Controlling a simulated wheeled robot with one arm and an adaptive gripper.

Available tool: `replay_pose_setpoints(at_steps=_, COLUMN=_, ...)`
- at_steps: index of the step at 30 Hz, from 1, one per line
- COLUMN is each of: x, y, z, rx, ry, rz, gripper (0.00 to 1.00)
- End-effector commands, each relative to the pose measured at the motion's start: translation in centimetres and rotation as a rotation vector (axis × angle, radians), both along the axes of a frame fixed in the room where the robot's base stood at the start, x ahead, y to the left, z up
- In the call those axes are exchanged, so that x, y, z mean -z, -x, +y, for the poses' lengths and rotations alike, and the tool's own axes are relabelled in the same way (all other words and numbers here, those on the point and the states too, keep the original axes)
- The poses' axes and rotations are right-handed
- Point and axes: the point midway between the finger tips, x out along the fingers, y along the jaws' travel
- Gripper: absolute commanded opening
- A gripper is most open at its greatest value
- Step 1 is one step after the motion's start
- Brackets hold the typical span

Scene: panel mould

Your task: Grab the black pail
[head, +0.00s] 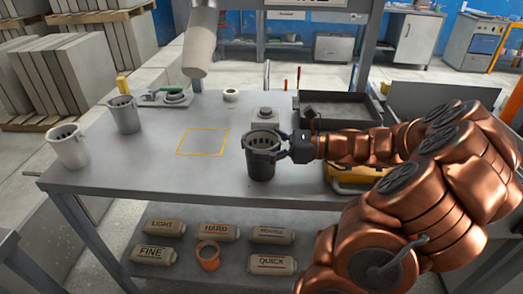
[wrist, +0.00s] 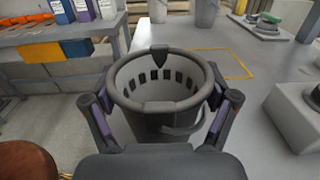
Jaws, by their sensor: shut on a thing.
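The black pail (head: 261,160) stands upright near the front edge of the grey table (head: 105,178), right of the yellow square outline. My gripper (head: 282,146) reaches it from the right and is shut on it. In the wrist view the pail (wrist: 160,128) sits between the two fingers of my gripper (wrist: 163,104), one on each side. Its round rim, slotted inside wall and a handle show. It seems to rest on the table; its underside is hidden.
A grey pail (head: 124,115) and a white pail (head: 69,147) stand on the table's left. A yellow outlined square (head: 203,142) is empty. A grey block (head: 265,117) stands behind the black pail, and a dark tray (head: 340,110) lies at the back right. Bags (head: 207,232) lie on the lower shelf.

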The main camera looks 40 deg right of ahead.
Motion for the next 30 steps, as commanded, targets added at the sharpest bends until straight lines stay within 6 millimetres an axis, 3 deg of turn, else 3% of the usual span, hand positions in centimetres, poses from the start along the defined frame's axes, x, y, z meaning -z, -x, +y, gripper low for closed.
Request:
replay_pose_setpoints(at_steps=13, x=-3.7, y=0.2, z=0.1, rx=0.002, ry=0.003, rz=-0.004, gripper=0.3)
replay_pose_setpoints(at_steps=20, x=-3.7, y=2.1, z=1.9, rx=0.002, ry=0.0, rz=-0.003, gripper=0.3)
replay_pose_setpoints(at_steps=30, x=-4.3, y=6.6, z=6.1, rx=0.002, ry=0.001, rz=-0.002, gripper=0.3)
